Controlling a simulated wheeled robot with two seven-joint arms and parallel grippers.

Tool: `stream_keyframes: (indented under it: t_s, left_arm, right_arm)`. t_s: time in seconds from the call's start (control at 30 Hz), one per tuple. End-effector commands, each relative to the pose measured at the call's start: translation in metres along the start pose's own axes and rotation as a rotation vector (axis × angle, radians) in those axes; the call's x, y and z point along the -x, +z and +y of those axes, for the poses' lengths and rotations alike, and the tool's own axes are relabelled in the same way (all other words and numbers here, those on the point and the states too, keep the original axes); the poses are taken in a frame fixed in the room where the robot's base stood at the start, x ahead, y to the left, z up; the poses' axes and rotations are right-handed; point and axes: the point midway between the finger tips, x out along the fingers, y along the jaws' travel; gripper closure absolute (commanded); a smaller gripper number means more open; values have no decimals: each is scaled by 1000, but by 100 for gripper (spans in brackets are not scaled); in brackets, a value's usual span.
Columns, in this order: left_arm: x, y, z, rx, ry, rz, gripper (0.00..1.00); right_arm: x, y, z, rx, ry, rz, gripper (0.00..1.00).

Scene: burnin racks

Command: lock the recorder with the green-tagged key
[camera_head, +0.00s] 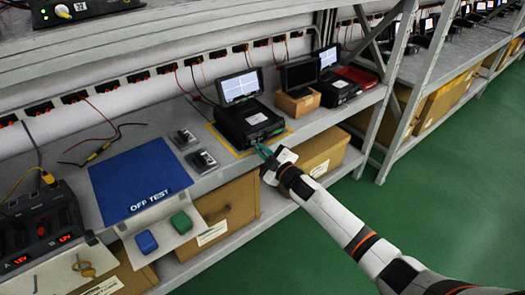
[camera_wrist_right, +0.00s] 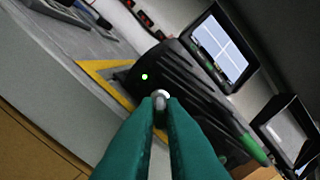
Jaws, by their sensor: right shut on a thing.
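The recorder (camera_head: 249,124) is a black box with a raised lit screen (camera_head: 240,88), standing inside a yellow outline on the shelf. It fills the middle of the wrist view (camera_wrist_right: 190,85), with a small green light on its front. My right gripper (camera_head: 264,152) is at the recorder's front lower edge. Its teal fingers (camera_wrist_right: 160,105) are shut on a small silver piece (camera_wrist_right: 160,98), apparently the key seen end-on, pointing at the recorder's front. I cannot tell whether it touches the lock. No green tag can be made out from the teal fingers. My left gripper is out of view.
Blue (camera_head: 146,242) and green (camera_head: 181,222) pieces sit on a white ledge. Two small dark devices (camera_head: 202,161) stand between mat and recorder. A laptop-like unit (camera_head: 299,76) on a cardboard box stands right of it.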

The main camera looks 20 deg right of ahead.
Motion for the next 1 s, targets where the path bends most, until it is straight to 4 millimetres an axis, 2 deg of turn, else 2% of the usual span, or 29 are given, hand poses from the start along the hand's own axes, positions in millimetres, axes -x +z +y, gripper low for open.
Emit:
stream_keyframes:
  t_s: [0.07, 0.1, 0.13, 0.4, 0.53, 0.67, 0.8, 1.0]
  left_arm:
    - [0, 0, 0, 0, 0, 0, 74]
    - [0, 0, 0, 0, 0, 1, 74]
    - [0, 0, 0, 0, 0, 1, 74]
    - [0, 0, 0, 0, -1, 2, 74]
    - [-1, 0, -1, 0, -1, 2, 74]
    - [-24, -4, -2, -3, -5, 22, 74]
    - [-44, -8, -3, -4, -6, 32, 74]
    - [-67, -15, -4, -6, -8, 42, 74]
  right_arm:
    - [0, 0, 1, 0, 1, 0, 100]
    - [0, 0, 1, -1, 1, 1, 90]
    - [0, 0, 1, -1, 1, 0, 86]
    - [1, 0, 0, -1, 1, 0, 86]
    - [9, 0, 0, -2, 2, 2, 86]
    - [29, 1, 0, -2, 3, 2, 86]
    - [60, 0, 0, -2, 3, 3, 86]
    - [97, 0, 1, -1, 3, 2, 86]
